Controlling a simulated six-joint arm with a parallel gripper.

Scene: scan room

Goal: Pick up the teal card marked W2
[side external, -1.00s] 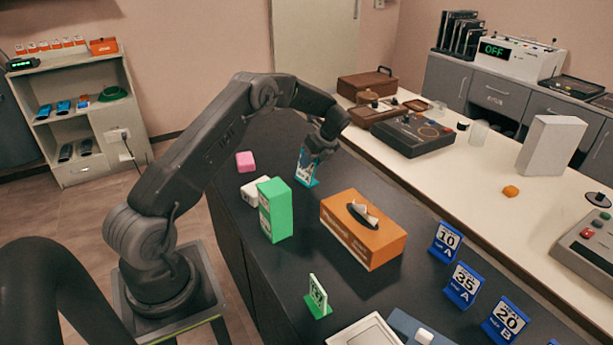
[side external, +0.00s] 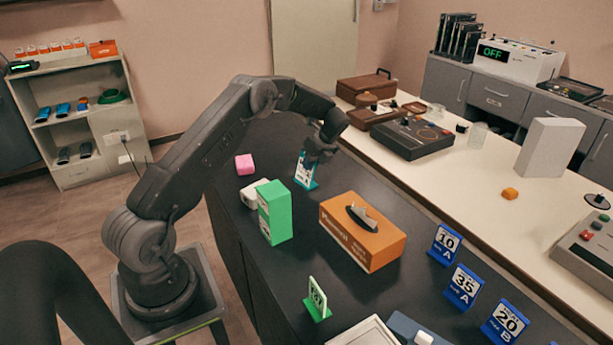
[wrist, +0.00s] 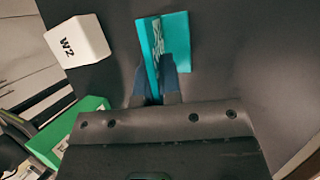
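The teal card (side external: 304,171) stands upright on its foot on the dark counter. In the wrist view the teal card (wrist: 178,38) is seen from above, with pale print that I cannot read. My gripper (side external: 318,156) is at the card in the side view, covering part of it. In the wrist view the dark fingers of my gripper (wrist: 153,78) lie close on both sides of the upright panel. Whether they press on it cannot be told. A white block (wrist: 78,40) marked W2 sits left of the card; the side view shows a white block (side external: 252,193) too.
A green-footed card (side external: 317,298) and blue number cards (side external: 445,243) stand nearer the camera.

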